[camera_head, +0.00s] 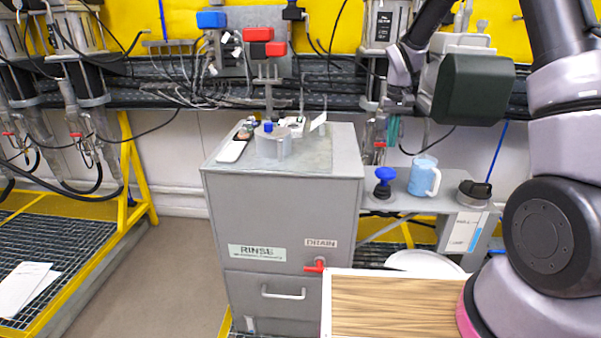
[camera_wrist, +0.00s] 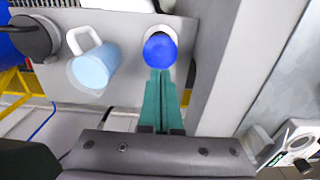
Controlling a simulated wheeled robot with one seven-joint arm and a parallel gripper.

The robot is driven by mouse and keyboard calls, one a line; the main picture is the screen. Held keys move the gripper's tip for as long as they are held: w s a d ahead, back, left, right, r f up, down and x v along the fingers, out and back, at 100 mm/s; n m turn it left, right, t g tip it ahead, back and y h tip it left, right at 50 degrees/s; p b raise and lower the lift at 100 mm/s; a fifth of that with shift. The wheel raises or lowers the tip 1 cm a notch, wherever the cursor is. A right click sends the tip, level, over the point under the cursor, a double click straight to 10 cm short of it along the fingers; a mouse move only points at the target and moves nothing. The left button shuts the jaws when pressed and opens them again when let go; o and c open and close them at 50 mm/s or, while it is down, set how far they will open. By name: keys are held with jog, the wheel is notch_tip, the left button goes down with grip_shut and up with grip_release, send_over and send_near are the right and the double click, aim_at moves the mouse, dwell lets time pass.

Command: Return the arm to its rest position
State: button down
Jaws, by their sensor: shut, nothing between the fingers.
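My gripper (camera_head: 392,132) has teal fingers, shut together and empty. In the head view it hangs, pointing down, above the grey side shelf to the right of the rinse cabinet. It also shows in the wrist view (camera_wrist: 160,76), where its fingertips appear just below the blue-topped knob (camera_wrist: 160,52). In the head view that knob (camera_head: 385,176) stands upright on the shelf, below the fingertips, with a visible gap. My arm comes in from the upper right.
A light blue mug (camera_head: 424,177) and a black-capped item (camera_head: 475,190) stand on the shelf (camera_head: 428,205). The grey rinse cabinet (camera_head: 285,220) is to the left, with loose items on top. Cables and pipes run along the back wall. A wooden top (camera_head: 395,305) is in front.

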jog(key=s+d+r+m+t+y, duration=0.1)
jog(key=s+d+r+t, duration=0.1)
jog(key=s+r, duration=0.55)
jog(key=s+d+r+m+t, duration=0.15)
jog(key=s+r, duration=0.25)
jog(key=r, duration=0.7)
jog(key=s+d+r+m+t, duration=0.1)
jog(key=s+r+t, duration=0.1)
jog(key=s, duration=0.7)
jog(key=s+d+r+t+y, duration=0.1)
jog(key=s+r, duration=0.4)
jog(key=s, duration=0.4)
jog(key=shift+s+m+t, duration=0.25)
jog(key=shift+m+t, duration=0.1)
jog(key=shift+d, duration=0.1)
